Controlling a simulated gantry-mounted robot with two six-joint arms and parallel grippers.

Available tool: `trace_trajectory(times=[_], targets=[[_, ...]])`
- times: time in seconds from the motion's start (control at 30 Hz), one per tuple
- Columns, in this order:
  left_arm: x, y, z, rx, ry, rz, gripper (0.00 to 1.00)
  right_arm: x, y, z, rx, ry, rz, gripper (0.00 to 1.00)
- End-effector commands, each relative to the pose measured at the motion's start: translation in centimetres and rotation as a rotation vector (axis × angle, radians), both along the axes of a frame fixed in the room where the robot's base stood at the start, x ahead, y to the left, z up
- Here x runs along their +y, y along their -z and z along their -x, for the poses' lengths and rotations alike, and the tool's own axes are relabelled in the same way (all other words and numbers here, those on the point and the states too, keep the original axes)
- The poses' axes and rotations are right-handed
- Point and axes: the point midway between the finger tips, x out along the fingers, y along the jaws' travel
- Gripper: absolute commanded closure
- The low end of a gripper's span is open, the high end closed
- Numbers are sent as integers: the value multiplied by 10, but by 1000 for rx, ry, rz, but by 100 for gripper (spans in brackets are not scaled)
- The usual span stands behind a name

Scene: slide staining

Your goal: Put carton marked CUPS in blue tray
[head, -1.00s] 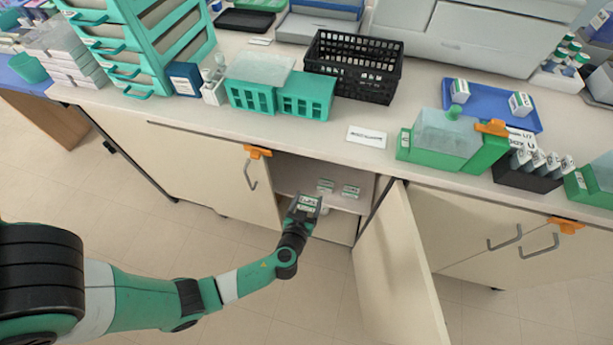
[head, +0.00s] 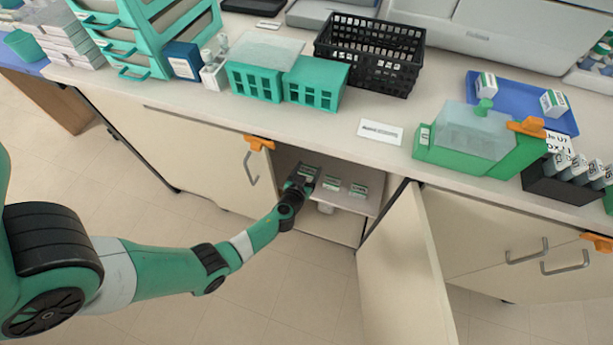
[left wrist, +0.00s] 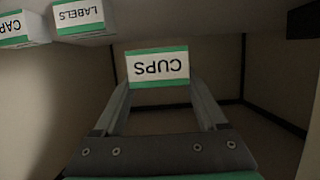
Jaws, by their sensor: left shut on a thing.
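The carton marked CUPS (left wrist: 158,67) sits between the fingers of my left gripper in the left wrist view, its label upside down. In the head view my left gripper (head: 304,178) is at the open cupboard, shut on this carton, level with two cartons on the shelf. I cannot tell whether the carton touches the shelf. The blue tray (head: 513,93) lies on the counter at the right, with a carton (head: 486,84) and another carton (head: 553,103) on it. My right gripper is not in view.
Cartons marked LABELS (left wrist: 79,16) and CAPS (left wrist: 20,28) stand nearby on the shelf. The open cupboard door (head: 405,270) stands out on the right. A green box with a clear lid (head: 470,135) and a black slide rack (head: 555,185) stand in front of the tray. A black basket (head: 370,50) is left of it.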

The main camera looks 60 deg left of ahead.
Motion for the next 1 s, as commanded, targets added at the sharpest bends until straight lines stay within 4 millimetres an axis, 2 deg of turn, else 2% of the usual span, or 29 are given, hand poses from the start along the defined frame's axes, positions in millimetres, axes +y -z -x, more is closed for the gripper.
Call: trace_trajectory(times=[0.03,0.17,0.37,0.47,0.6,0.9,0.93,1.0], targets=[[9,20,-2,1,-3,-1,79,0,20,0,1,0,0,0],[20,30,-5,0,-1,-1,79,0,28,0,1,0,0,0],[24,32,-6,-1,0,-1,79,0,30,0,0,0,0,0],[32,47,-7,0,-2,0,79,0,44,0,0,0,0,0],[30,68,-7,0,1,-1,79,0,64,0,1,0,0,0],[30,66,-7,2,1,-1,79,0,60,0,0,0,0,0],[30,66,-7,1,1,-1,22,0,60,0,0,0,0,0],[30,65,-7,1,0,-1,10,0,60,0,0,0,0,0]])
